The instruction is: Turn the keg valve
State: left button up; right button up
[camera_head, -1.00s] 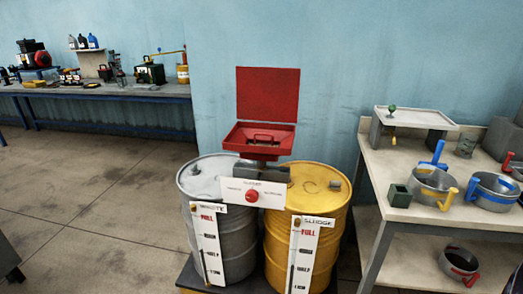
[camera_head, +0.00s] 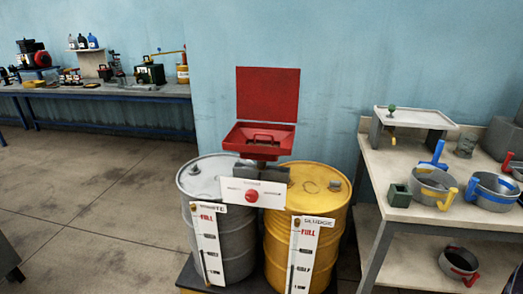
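No gripper of mine is in view. A small yellow keg-like container (camera_head: 183,74) stands at the right end of the far workbench, too small for any valve on it to be made out. A round red knob (camera_head: 251,195) sits on a white panel (camera_head: 276,192) at the front between two drums. The grey drum (camera_head: 235,236) is labelled waste and the yellow drum (camera_head: 330,212) is labelled sludge. A green knob (camera_head: 391,108) stands on a white tray (camera_head: 430,119) at the right, with a small yellow piece (camera_head: 393,141) below it.
An open red lidded box (camera_head: 267,93) stands above the drums. The right table (camera_head: 400,226) holds several pots, including a grey one with yellow and blue handles (camera_head: 430,180). The far workbench (camera_head: 110,91) carries several tools and bottles. Bare floor (camera_head: 90,190) lies at the left.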

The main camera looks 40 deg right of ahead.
aim_at(251, 196)
jog(key=i+j+z, duration=0.4)
jog(key=j, duration=0.2)
jog(key=i+j+z, duration=0.2)
jog(key=j, duration=0.2)
jog(key=i+l, duration=0.05)
